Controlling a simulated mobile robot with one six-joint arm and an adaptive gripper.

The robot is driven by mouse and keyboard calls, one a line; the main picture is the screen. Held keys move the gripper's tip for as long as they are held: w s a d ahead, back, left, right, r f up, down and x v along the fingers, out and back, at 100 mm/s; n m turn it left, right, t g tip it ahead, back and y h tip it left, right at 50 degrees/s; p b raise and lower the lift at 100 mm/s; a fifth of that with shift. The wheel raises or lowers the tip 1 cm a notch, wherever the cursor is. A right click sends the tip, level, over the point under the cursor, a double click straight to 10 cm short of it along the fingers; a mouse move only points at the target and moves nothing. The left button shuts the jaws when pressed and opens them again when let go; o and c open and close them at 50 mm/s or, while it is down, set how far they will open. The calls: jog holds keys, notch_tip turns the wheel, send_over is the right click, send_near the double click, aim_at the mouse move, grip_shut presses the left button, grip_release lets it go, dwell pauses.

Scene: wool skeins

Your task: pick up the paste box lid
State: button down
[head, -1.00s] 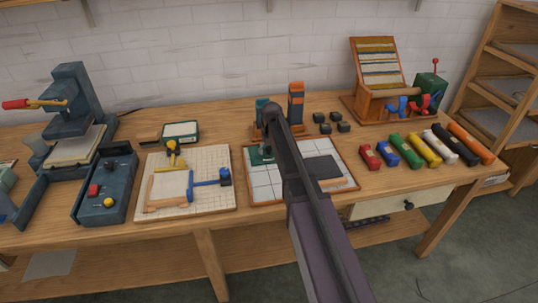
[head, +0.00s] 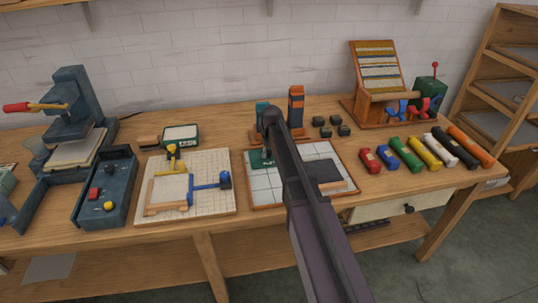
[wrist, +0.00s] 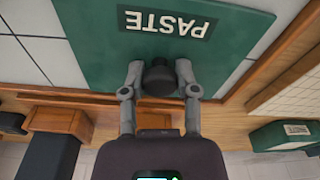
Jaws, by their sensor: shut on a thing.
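The paste box lid (wrist: 100,60) is a flat green plate with a dark knob (wrist: 158,78) and a label reading PASTE, upside down in the wrist view. My gripper (wrist: 160,73) is shut on the knob, one finger on each side of it. In the head view the lid (head: 262,159) shows as a small green patch over the left part of the tiled tray, partly hidden by my arm. I cannot tell whether it touches the tray.
The tiled tray (head: 262,190) has a wooden rim and a dark grey slab (head: 325,172). A green box (head: 181,136) with a pale top stands at the back left. A gridded board (head: 215,165) with tools lies left. Several coloured skeins (head: 412,160) lie right.

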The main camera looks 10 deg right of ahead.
aim_at(269, 150)
jog(key=shift+r, duration=0.1)
notch_tip(269, 150, up, 4)
jog(key=p, duration=0.3)
jog(key=shift+f+p, duration=0.2)
jog(key=shift+p, duration=0.2)
jog(key=s+a, duration=0.1)
jog(key=s, duration=0.4)
jog(key=s+a, duration=0.2)
jog(key=s, duration=0.3)
jog(key=s+a+r+p, duration=0.1)
jog(key=s+a, duration=0.1)
jog(key=s, duration=0.3)
jog(key=shift+s+a, duration=0.1)
